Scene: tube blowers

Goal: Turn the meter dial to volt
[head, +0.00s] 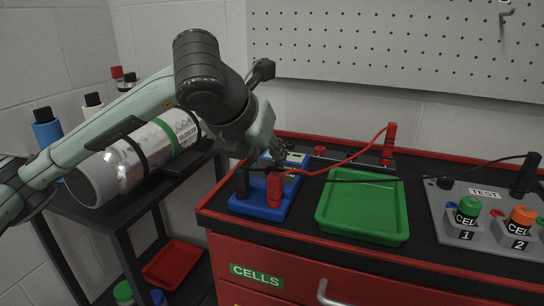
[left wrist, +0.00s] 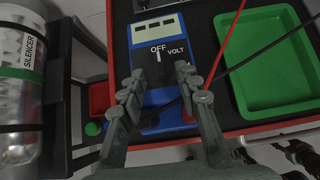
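The blue meter (head: 262,203) sits at the left end of the red cabinet's black top. In the left wrist view the meter (left wrist: 157,32) shows a dark dial (left wrist: 163,70) with OFF printed above it and VOLT to the upper right. A white mark on the dial appears to point at OFF. My left gripper (left wrist: 161,84) is open, with its fingers apart on either side of the dial area and nothing between them. In the head view the left gripper (head: 277,156) hangs over the meter and hides its dial. Contact with the dial cannot be told.
A red plug (head: 274,189) and a black plug stand at the meter's front, with leads running right. An empty green tray (head: 362,207) lies right of the meter. A TEST panel (head: 490,205) with cells is farther right. A silver silencer (head: 130,165) lies on the left shelf.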

